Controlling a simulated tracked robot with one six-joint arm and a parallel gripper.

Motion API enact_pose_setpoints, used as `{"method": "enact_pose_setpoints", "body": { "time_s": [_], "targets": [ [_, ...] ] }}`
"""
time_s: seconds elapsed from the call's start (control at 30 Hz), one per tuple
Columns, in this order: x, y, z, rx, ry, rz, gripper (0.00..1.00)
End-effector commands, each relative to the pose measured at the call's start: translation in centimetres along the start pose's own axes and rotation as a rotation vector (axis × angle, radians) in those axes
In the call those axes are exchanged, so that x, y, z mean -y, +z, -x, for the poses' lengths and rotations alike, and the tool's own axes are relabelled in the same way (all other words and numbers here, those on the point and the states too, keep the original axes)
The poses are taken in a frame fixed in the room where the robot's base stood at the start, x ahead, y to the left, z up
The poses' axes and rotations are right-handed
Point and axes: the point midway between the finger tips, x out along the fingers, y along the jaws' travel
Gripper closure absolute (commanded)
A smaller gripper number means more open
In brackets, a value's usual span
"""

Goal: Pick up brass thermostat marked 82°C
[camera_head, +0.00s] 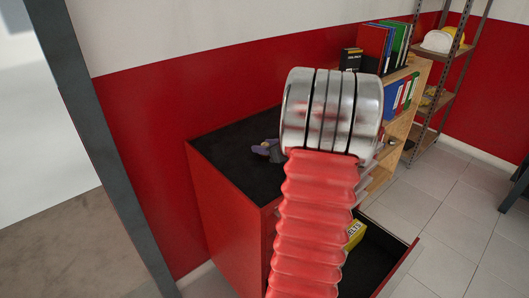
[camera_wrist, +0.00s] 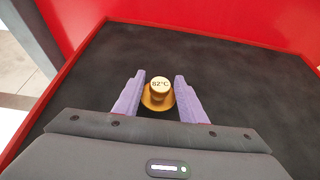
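The brass thermostat (camera_wrist: 157,101) stands upright on the black top of the red cabinet, with its pale cap marked 82°C facing up in the wrist view. My gripper (camera_wrist: 159,77) is open around it, with one purple finger on each side. The wide brass rim lies close to the fingers, and I cannot tell whether either touches it. In the head view my gripper (camera_head: 265,149) is low over the cabinet top, partly behind my arm. The thermostat cannot be made out there.
The black cabinet top (camera_head: 222,137) is otherwise bare where visible. An open drawer (camera_head: 376,262) below holds a yellow box (camera_head: 355,235) marked BELTS. A wooden shelf (camera_head: 410,110) with binders stands to the right, and a red wall runs behind.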

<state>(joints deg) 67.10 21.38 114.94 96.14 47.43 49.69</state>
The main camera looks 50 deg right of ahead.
Motion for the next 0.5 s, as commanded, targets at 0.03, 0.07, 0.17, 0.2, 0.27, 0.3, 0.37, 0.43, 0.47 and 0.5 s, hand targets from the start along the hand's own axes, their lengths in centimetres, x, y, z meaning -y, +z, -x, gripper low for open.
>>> {"method": "enact_pose_setpoints", "body": {
  "time_s": [0.03,0.07,0.17,0.2,0.27,0.3,0.37,0.43,0.47,0.5],
  "targets": [
    [0.0,-0.01,0.01,0.0,0.0,0.0,0.67],
    [0.0,-0.01,0.01,0.0,0.0,0.0,0.69],
    [0.0,-0.05,0.01,-0.001,0.0,0.0,0.76],
    [0.0,-0.07,0.01,-0.001,0.0,0.0,0.79],
    [0.0,-0.1,0.0,-0.002,0.0,-0.001,0.83],
    [0.0,-0.11,0.0,-0.002,0.0,-0.001,0.86],
    [-0.01,-0.14,0.0,-0.002,0.0,-0.001,0.9],
    [-0.01,-0.17,-0.01,-0.003,0.0,-0.001,0.95],
    [-0.01,-0.17,-0.01,-0.003,0.0,-0.001,0.97],
    [-0.01,-0.19,-0.01,-0.003,0.0,-0.001,1.0]
  ]
}}
